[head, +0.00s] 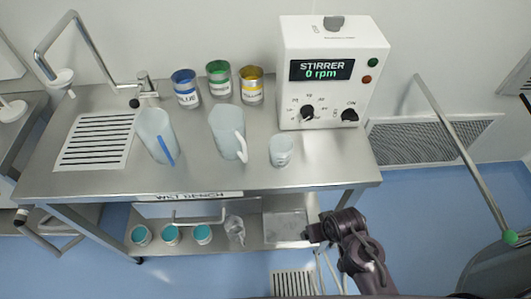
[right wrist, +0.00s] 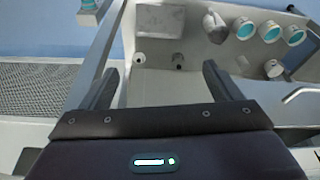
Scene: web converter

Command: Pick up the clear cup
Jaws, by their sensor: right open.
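The clear cup (head: 281,151) stands upright on the steel bench near its front edge, below the stirrer and to the right of two translucent pitchers. I cannot make it out in the right wrist view. My right gripper (head: 312,232) is in front of the bench, lower in the head picture than the cup and well apart from it. In the right wrist view my right gripper (right wrist: 160,75) has its two fingers spread wide with nothing between them. My left gripper is not in view.
The nearer pitcher (head: 228,133) and another pitcher (head: 156,136) stand left of the cup. Blue, green and yellow pots line the back. The stirrer (head: 334,75) stands behind the cup. The lower shelf holds several teal-topped pots (right wrist: 269,31). The bench right of the cup (head: 335,170) is clear.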

